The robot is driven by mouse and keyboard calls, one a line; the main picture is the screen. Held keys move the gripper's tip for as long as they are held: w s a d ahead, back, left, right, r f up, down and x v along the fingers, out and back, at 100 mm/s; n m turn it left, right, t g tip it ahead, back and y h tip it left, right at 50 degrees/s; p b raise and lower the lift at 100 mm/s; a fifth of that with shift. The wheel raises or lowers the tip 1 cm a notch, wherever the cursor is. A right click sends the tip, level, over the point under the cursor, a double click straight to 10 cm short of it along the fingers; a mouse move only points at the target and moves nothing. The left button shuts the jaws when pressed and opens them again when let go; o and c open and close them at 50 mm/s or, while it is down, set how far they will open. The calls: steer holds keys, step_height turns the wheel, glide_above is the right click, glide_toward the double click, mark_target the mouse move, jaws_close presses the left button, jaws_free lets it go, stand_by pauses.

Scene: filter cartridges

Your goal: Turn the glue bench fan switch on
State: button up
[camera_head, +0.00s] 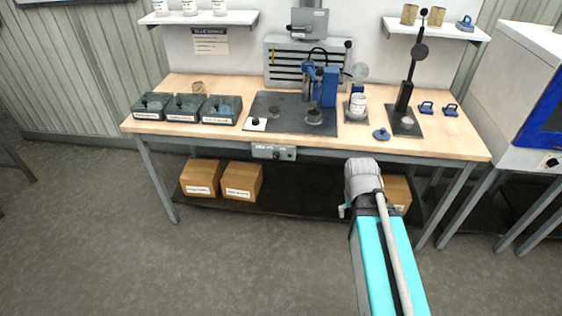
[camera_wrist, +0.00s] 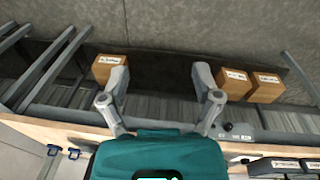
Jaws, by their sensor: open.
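A grey control box (camera_head: 274,152) with a small dark knob (camera_head: 291,156) is fixed under the bench's front edge. It also shows at the right in the wrist view (camera_wrist: 238,133). A grey box (camera_head: 309,22) stands on the wall above the slatted panel, and a small white plate with a black knob (camera_head: 255,123) lies on the worktop. I cannot tell which of these is the fan switch or its setting. My gripper (camera_wrist: 160,78) is open and empty in front of the bench, right of the control box. The head view mostly hides its fingers behind my wrist.
The worktop (camera_head: 180,85) holds dark bins (camera_head: 185,108), a blue press (camera_head: 325,85), a white jar (camera_head: 357,103) and a black stand (camera_head: 404,95). Cardboard boxes (camera_head: 242,181) sit on the lower shelf. A white-and-blue machine (camera_head: 520,95) stands at the right. The floor in front is clear.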

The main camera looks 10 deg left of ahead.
steer(key=w+f+n+t+h+b, duration=0.4)
steer(key=w+f+n+b, duration=0.25)
steer(key=w+b, duration=0.3)
steer(key=n+t+y+b, duration=0.6)
steer(key=n+t+b, duration=0.7)
steer(key=n+b, duration=1.25)
glide_toward(276, 157)
steer(key=s+n+p, duration=0.1)
steer(key=s+p, duration=0.1)
steer(key=s, duration=0.2)
steer(key=shift+f, duration=0.2)
steer(key=shift+w, duration=0.1)
steer(key=w, duration=1.3)
steer(key=shift+w+a, duration=0.2)
steer(key=shift+w, duration=0.1)
steer(key=shift+c, duration=0.2)
